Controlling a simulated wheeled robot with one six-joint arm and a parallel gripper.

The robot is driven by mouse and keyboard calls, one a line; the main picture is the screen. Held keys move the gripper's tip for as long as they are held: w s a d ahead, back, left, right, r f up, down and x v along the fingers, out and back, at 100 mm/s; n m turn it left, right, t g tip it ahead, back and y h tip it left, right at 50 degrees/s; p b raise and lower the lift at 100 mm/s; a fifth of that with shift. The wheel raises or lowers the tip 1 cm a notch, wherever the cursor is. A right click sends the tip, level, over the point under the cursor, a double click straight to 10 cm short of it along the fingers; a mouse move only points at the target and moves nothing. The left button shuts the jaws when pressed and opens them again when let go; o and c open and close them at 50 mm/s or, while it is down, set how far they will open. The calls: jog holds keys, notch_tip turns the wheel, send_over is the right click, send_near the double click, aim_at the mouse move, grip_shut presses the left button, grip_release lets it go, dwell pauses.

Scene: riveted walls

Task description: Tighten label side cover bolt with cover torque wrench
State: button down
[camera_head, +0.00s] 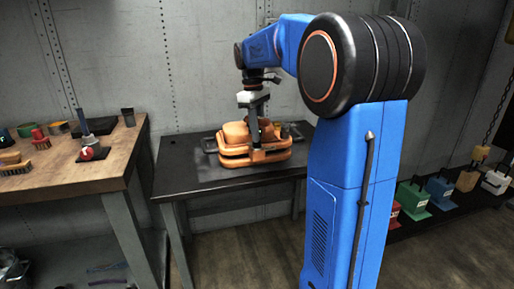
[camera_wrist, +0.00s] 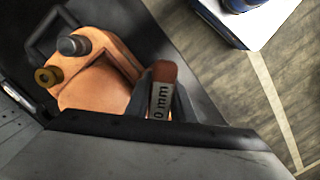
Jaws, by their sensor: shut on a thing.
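An orange housing (camera_head: 232,151) with rounded edges sits on the black table at the back. My gripper (camera_head: 256,128) points down over it, in front of its middle. I cannot tell which bolt is the label side one.
The black table (camera_head: 185,180) has bare room left of the housing. A wooden bench (camera_head: 105,175) at the left holds brushes, tins and a red-based tool (camera_head: 87,153). Several coloured blocks (camera_head: 440,190) stand on a low shelf at the right. A riveted wall (camera_head: 110,60) closes the back.

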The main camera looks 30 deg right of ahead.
jog(key=shift+f+m, duration=0.1)
jog(key=shift+m, duration=1.1)
jog(key=shift+a+m+y, duration=0.1)
jog(key=shift+m+y, duration=0.2)
jog(key=shift+m, duration=0.9)
jog(key=shift+m, duration=1.1)
jog(key=shift+r, duration=0.2)
jog(key=shift+r, duration=0.3)
